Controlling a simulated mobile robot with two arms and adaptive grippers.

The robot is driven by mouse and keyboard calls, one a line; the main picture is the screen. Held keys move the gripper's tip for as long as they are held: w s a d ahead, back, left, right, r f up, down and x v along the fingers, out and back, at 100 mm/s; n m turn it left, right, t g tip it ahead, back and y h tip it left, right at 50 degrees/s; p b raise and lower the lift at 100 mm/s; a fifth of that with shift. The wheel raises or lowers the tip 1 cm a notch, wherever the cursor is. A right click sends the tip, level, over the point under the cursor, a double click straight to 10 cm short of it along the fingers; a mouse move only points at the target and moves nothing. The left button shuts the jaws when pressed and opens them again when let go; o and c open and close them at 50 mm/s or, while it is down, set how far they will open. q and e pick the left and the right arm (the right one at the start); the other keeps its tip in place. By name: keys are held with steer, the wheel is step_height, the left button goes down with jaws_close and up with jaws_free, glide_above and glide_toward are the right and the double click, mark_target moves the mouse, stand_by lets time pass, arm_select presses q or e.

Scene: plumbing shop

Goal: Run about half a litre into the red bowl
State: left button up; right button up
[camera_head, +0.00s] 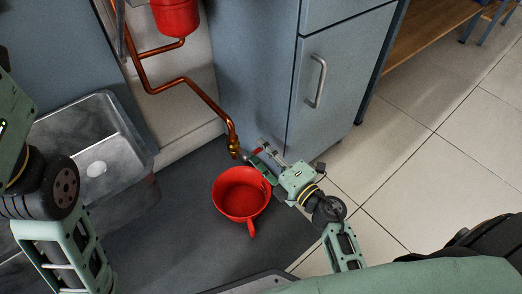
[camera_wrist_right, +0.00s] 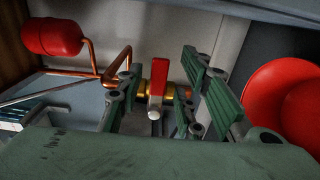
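The red bowl (camera_head: 228,201) stands on the dark surface below the end of the copper pipe, in front of the blue-grey cabinet. No water shows in it, and its inside looks evenly red. It also shows at the right of the wrist view (camera_wrist_right: 268,88). A brass valve (camera_head: 233,145) sits at the pipe's end. Its red lever (camera_wrist_right: 159,74) stands upright between the fingers of my right gripper (camera_wrist_right: 160,98), which is open with gaps on both sides. In the head view this gripper is just above the bowl's right rim. Part of my left wrist shows at the left edge; its fingertips are hidden.
A steel sink (camera_head: 125,128) stands at the left. A red tank (camera_head: 176,16) and bent copper pipe (camera_head: 187,85) are at the back. The cabinet (camera_head: 345,85) has a metal door handle. Open tiled floor (camera_head: 450,180) lies at the right.

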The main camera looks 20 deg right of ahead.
steer(key=shift+w+a, duration=0.25)
steer(key=shift+w, duration=0.45)
jaws_close()
